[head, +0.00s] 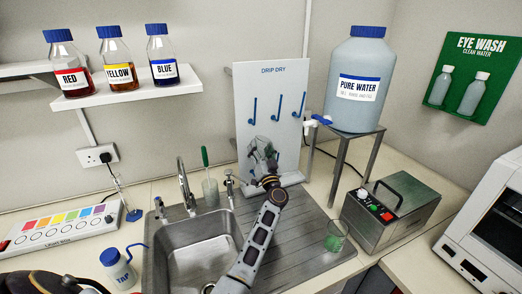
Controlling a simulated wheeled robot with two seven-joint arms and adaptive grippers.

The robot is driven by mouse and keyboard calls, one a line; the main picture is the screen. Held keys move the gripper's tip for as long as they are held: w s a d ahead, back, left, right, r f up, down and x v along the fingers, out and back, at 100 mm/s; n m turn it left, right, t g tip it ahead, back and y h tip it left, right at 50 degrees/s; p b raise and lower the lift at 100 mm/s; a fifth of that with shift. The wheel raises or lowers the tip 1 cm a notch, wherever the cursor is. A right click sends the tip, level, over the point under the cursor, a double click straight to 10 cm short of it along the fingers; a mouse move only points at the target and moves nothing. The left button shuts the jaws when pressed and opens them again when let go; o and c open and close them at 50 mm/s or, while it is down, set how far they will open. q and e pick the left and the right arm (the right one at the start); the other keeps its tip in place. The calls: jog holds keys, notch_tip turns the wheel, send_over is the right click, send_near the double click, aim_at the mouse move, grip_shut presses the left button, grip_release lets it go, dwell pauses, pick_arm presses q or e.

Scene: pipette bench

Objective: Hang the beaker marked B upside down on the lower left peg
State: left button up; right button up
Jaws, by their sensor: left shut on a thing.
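The white DRIP DRY board (268,90) stands upright behind the draining area, with several blue pegs; three show in its upper row. The lower pegs are hidden behind the gripper and beaker, and I cannot tell whether the beaker is on one. My right gripper is out of view.
Another glass beaker with green (335,238) is on the draining board's right side. The sink (190,245) and tap (184,180) lie left of my arm. The PURE WATER tank (358,60) on its stand is right of the board; a metal box (390,215) stands at right.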

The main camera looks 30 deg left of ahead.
pick_arm(q)
jog(key=shift+s+a+f+b, duration=0.25)
jog(key=shift+f+b, duration=0.1)
jog(key=shift+f, duration=0.5)
jog(key=shift+s+a+f+b, duration=0.2)
jog(key=shift+s+f+b, duration=0.1)
jog(key=shift+f, duration=0.5)
jog(key=shift+s+a+f+b, duration=0.25)
jog(key=shift+f+b, duration=0.1)
jog(key=shift+f, duration=0.5)
jog(key=o, duration=1.3)
jog(key=shift+o, duration=0.2)
jog(key=shift+s+d, duration=0.15)
